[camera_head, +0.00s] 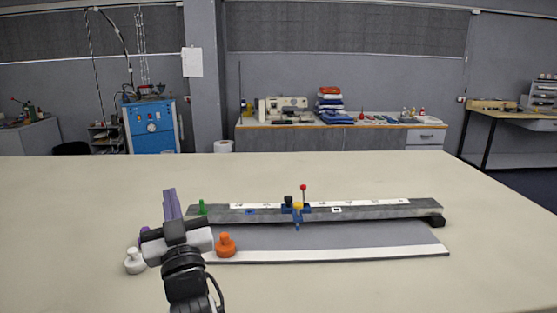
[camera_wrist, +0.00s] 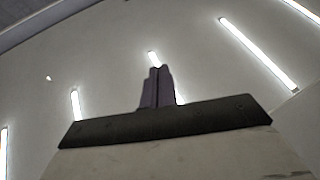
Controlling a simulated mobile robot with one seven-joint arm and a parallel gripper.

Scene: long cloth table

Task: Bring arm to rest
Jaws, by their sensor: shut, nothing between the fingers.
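My gripper (camera_head: 171,204) is on the left of the head view, raised above the table with its purple fingers pointing up and away. The fingers are closed together with nothing between them. In the wrist view my gripper (camera_wrist: 157,72) points up at the ceiling, and bright ceiling lights show behind it. My arm comes up from the bottom of the head view and hides part of the table.
A grey rail (camera_head: 390,211) with a blue slider (camera_head: 290,209) lies across the cloth table (camera_head: 350,285). An orange knob (camera_head: 226,245), a white knob (camera_head: 134,261) and a green piece (camera_head: 202,207) stand near my gripper. The table's front right is clear.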

